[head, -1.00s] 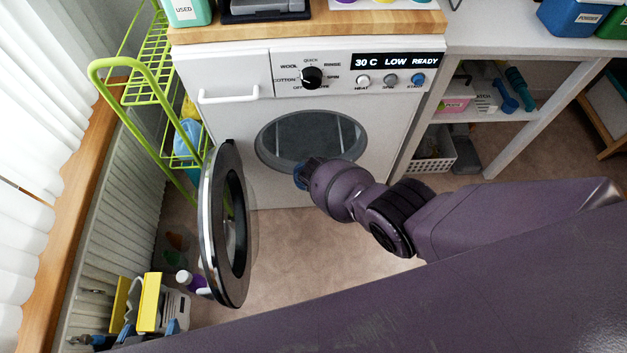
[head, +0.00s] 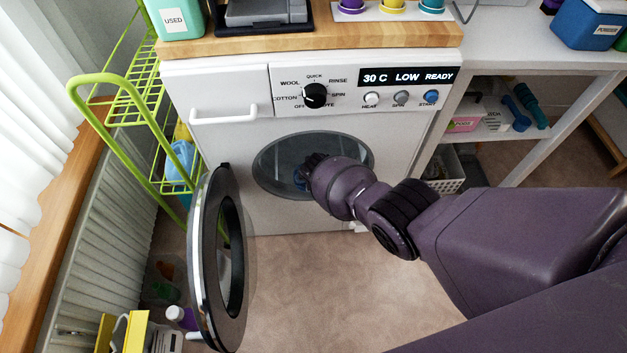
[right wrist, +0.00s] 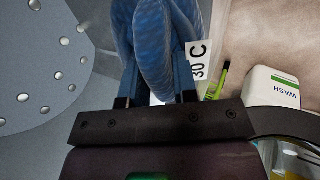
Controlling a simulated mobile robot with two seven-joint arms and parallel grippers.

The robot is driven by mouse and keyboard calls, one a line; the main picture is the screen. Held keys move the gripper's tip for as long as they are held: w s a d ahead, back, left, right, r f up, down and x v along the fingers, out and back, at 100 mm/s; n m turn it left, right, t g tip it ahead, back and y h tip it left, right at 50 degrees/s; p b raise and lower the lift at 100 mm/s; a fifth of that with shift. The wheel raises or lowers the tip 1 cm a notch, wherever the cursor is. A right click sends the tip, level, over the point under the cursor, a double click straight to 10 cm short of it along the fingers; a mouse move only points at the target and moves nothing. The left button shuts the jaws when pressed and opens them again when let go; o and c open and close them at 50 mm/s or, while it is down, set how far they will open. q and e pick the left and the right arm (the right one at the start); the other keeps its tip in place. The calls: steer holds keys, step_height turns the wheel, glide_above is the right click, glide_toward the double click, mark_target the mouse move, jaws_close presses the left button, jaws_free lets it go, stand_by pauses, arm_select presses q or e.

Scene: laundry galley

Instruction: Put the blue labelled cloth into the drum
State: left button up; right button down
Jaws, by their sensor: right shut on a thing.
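The washing machine's door (head: 204,275) stands open to the left of its round drum opening (head: 275,160). My right gripper (right wrist: 157,62) is shut on the blue cloth (right wrist: 152,28), which is bunched between its fingers. A white label reading 30 C (right wrist: 198,62) hangs on the cloth's right side. In the head view, the gripper end is at the drum opening, with a little of the blue cloth (head: 300,178) showing and the fingers mostly hidden behind the wrist. In the right wrist view, the perforated grey drum wall (right wrist: 40,95) is left of the cloth. My left gripper is out of view.
A green wire rack (head: 120,105) stands left of the machine. A yellow-handled caddy (head: 130,333) with bottles sits on the floor near the door. A shelf unit (head: 545,140) is to the right. A white WASH bottle (right wrist: 272,90) shows in the right wrist view.

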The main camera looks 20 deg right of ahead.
steer(key=shift+w+d+f+b, duration=0.15)
steer(key=shift+w+f+b, duration=0.2)
steer(key=shift+w, duration=0.25)
steer(key=shift+w+d+f+b, duration=0.1)
steer(key=shift+w+f+b, duration=0.2)
steer(key=shift+w, duration=0.3)
steer(key=shift+w+d+f+b, duration=0.1)
steer(key=shift+w+f+b, duration=0.05)
steer(key=shift+w+b, duration=0.35)
steer(key=shift+w+d+f+b, duration=0.1)
steer(key=shift+w+b, duration=0.15)
steer(key=shift+w, duration=0.35)
steer(key=shift+w+d+f+b, duration=0.15)
steer(key=shift+w+b, duration=0.35)
steer(key=shift+w, duration=0.25)
steer(key=shift+w+d+f+b, duration=0.2)
steer(key=shift+w+f+b, duration=0.6)
steer(key=shift+w+b, duration=0.2)
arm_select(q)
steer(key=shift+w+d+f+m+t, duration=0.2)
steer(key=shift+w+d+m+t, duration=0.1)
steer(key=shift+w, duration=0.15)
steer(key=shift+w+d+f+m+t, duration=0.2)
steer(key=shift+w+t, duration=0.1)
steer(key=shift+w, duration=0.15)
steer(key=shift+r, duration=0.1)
